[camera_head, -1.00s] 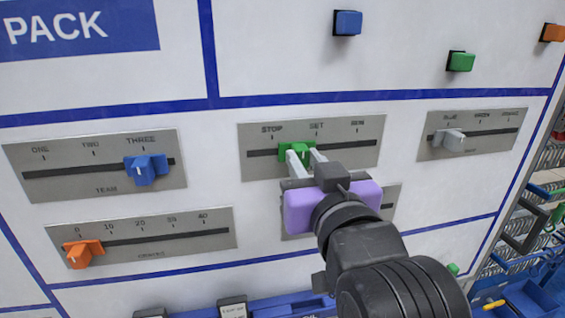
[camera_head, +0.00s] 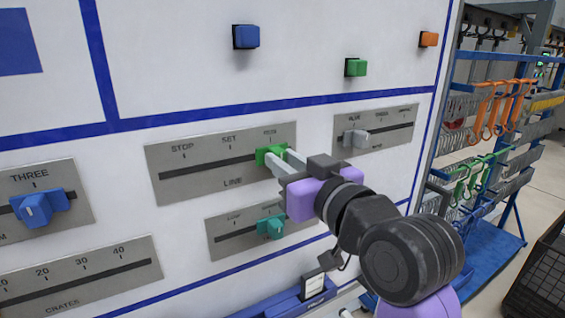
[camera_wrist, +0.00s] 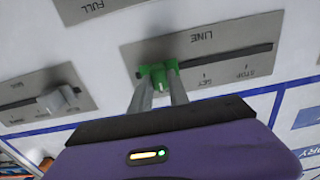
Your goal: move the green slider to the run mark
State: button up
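The green slider (camera_head: 270,155) sits in the slot of the LINE plate (camera_head: 170,188), at the right end below the RUN mark (camera_head: 277,137). STOP and SET are marked to its left. My gripper (camera_head: 284,158) reaches in from the lower right with its fingers at the slider. In the wrist view the green slider (camera_wrist: 158,80) is between my two fingertips (camera_wrist: 159,84), which appear closed against its sides. The slider's edges are partly hidden by the fingers.
A teal slider (camera_head: 270,226) sits on the plate below, close under my gripper. A grey slider (camera_head: 355,138) is to the right and a blue slider (camera_head: 38,207) to the left. A rack with hooks (camera_head: 500,110) stands at the far right.

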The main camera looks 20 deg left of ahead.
jog(key=o, duration=0.5)
jog(key=shift+w+d, duration=0.2)
jog(key=shift+c, duration=0.2)
jog(key=b+v, duration=0.1)
jog(key=v, duration=0.6)
jog(key=shift+s+d+b, duration=0.25)
jog(key=shift+s+b, duration=0.05)
jog(key=shift+b, duration=0.1)
